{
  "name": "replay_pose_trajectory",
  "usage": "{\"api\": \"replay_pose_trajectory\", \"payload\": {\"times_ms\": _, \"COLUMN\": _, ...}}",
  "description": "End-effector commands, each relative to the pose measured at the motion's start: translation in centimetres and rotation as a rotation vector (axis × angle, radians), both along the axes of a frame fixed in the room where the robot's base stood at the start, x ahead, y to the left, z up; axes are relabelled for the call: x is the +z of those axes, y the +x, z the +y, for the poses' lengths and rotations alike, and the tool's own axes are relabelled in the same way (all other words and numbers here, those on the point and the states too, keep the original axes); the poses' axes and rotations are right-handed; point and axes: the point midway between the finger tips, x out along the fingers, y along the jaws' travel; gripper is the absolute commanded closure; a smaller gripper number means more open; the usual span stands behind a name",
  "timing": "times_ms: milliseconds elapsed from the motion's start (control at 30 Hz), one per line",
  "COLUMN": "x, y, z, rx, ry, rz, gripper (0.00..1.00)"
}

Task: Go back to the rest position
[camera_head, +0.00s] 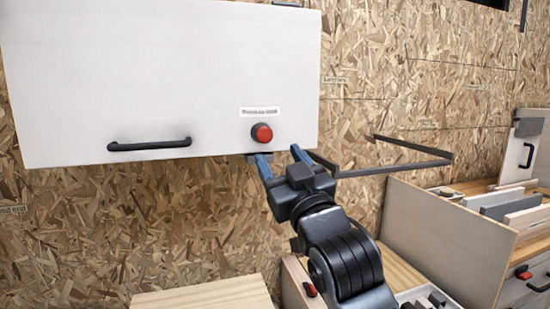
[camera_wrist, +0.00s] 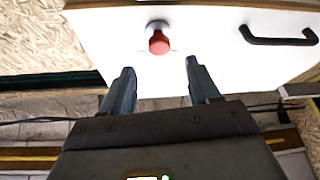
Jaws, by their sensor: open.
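My gripper (camera_head: 278,158) is open and empty, just below the lower edge of a white wall cabinet (camera_head: 130,70). In the wrist view its two fingers (camera_wrist: 158,80) are spread apart, pointing toward the cabinet front. A red button (camera_head: 262,133) on a dark base sits on the cabinet front, above the gripper. In the wrist view the button (camera_wrist: 159,42) shows between and beyond the fingertips, with a visible gap to them. Whether the fingers touch the cabinet's underside cannot be told.
A black handle (camera_head: 149,145) is on the cabinet's lower left. A dark thin bracket (camera_head: 410,150) juts from the wall right of my gripper. A wooden surface (camera_head: 205,294) lies below; a workbench with a panel (camera_head: 440,240) and upright boards stands right. The wall area below the cabinet is clear.

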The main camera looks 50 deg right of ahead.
Motion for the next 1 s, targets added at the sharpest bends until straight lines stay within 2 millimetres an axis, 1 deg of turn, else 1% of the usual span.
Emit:
{"api": "replay_pose_trajectory", "payload": {"times_ms": 100, "x": -0.1, "y": -0.3, "z": 0.2, "rx": 0.000, "ry": 0.001, "rz": 0.000, "gripper": 0.39}}
{"api": "replay_pose_trajectory", "payload": {"times_ms": 667, "x": -0.2, "y": -0.2, "z": 0.2, "rx": 0.002, "ry": 0.000, "rz": 0.002, "gripper": 0.39}}
{"api": "replay_pose_trajectory", "payload": {"times_ms": 767, "x": -1.3, "y": -0.4, "z": 0.7, "rx": 0.016, "ry": -0.001, "rz": 0.019, "gripper": 0.39}}
{"api": "replay_pose_trajectory", "payload": {"times_ms": 833, "x": -3.0, "y": -0.7, "z": 1.5, "rx": 0.039, "ry": -0.002, "rz": 0.045, "gripper": 0.39}}
{"api": "replay_pose_trajectory", "payload": {"times_ms": 867, "x": -3.9, "y": -0.9, "z": 2.0, "rx": 0.052, "ry": -0.001, "rz": 0.057, "gripper": 0.39}}
{"api": "replay_pose_trajectory", "payload": {"times_ms": 967, "x": -7.3, "y": -1.9, "z": 3.8, "rx": 0.105, "ry": 0.004, "rz": 0.109, "gripper": 0.39}}
{"api": "replay_pose_trajectory", "payload": {"times_ms": 1000, "x": -8.7, "y": -2.5, "z": 4.6, "rx": 0.127, "ry": 0.007, "rz": 0.130, "gripper": 0.39}}
